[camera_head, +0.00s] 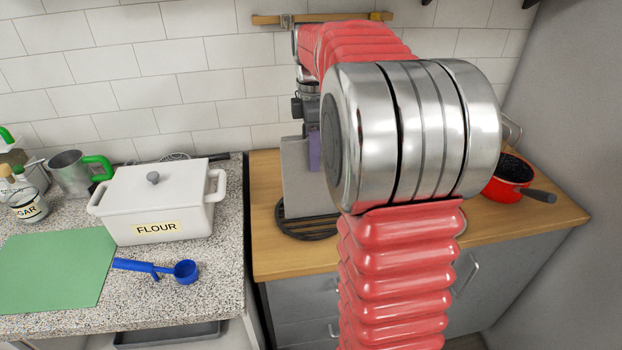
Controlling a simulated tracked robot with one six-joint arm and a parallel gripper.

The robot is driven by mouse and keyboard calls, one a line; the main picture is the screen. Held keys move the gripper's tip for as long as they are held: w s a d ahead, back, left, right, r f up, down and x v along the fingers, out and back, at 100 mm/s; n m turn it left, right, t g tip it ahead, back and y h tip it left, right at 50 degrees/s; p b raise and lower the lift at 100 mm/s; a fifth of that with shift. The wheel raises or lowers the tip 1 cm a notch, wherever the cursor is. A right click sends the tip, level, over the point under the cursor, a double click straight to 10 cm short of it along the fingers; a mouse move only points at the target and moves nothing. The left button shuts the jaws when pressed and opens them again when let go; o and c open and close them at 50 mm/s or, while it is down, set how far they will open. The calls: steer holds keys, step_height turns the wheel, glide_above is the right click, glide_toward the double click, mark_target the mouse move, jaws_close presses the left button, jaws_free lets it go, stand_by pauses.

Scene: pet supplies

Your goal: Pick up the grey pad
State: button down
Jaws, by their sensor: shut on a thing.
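The grey pad (296,183) hangs upright below my gripper (313,137), over the wooden counter at the middle of the view. My gripper is shut on its upper part. A small purple patch shows at the fingers, and I cannot tell what it belongs to. The pad's lower edge is close to a black round trivet (296,229); I cannot tell whether they touch. My red and silver arm hides the area to the right of the pad.
A white flour box (132,204), a blue scoop (184,271), a green sheet (52,271) and a metal mug (70,172) stand on the speckled counter at left. A red pot (509,187) stands at right on the wooden counter (552,204). A tiled wall is close behind.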

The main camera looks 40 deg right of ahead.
steer(key=shift+r, duration=0.15)
step_height(320, 180, up, 9)
steer(key=shift+r, duration=0.4)
stand_by(0.5)
steer(key=shift+s, duration=0.15)
stand_by(1.2)
